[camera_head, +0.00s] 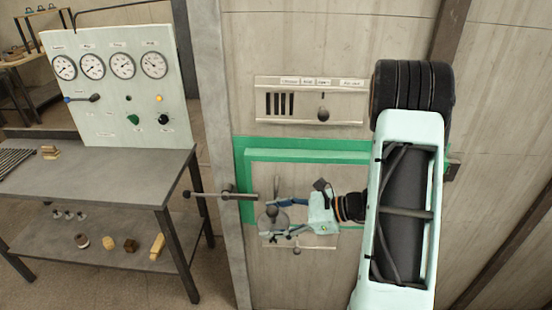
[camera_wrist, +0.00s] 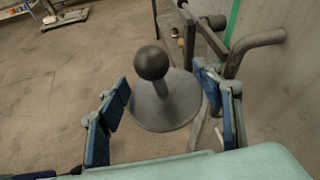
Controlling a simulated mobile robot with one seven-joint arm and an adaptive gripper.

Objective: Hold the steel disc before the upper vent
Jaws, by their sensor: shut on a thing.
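The steel disc (camera_head: 272,221) is grey, with an upright stem and a dark ball knob; it also shows in the wrist view (camera_wrist: 170,112). My gripper (camera_head: 286,217) is shut on the disc, with blue fingers at either side of it in the wrist view (camera_wrist: 163,88). The exact contact is hard to see. The upper vent (camera_head: 280,104) is a row of dark vertical slots on a metal plate, above the green frame. The disc is well below this vent and slightly left of it. The slots are uncovered.
A lower plate (camera_head: 312,242) with a small knob sits behind my gripper, partly hidden. A grey bar handle (camera_head: 222,195) sticks out left of the green frame (camera_head: 245,150). A workbench (camera_head: 95,172) with a gauge panel (camera_head: 112,95) stands at left.

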